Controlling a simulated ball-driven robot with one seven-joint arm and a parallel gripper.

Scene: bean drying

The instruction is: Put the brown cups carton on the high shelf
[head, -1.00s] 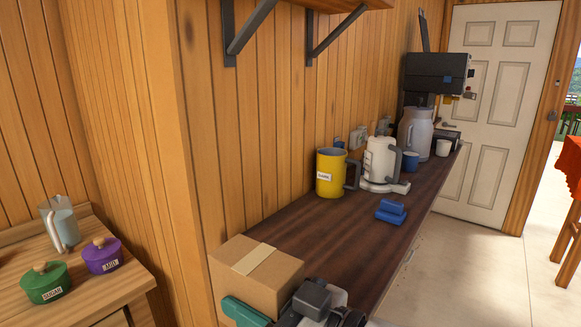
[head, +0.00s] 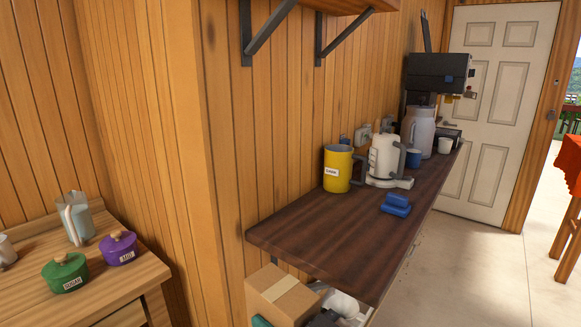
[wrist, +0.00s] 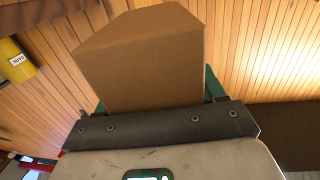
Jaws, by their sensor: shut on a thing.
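The brown cups carton (head: 283,296) is a cardboard box with a paler tape strip, low in the head view in front of the near end of the dark counter. In the wrist view the carton (wrist: 140,58) sits between the green fingers of my gripper (wrist: 155,98), which is shut on it. In the head view the fingers are mostly hidden or cut off by the bottom edge. The high shelf (head: 355,5) is a wooden board on dark brackets at the top of the head view; only its underside and edge show.
The dark counter (head: 325,235) has a clear near end. A yellow canister (head: 338,170), a white kettle (head: 385,158) and a blue object (head: 397,204) stand farther along it. A side table at left holds a green pot (head: 65,272) and a purple pot (head: 118,248).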

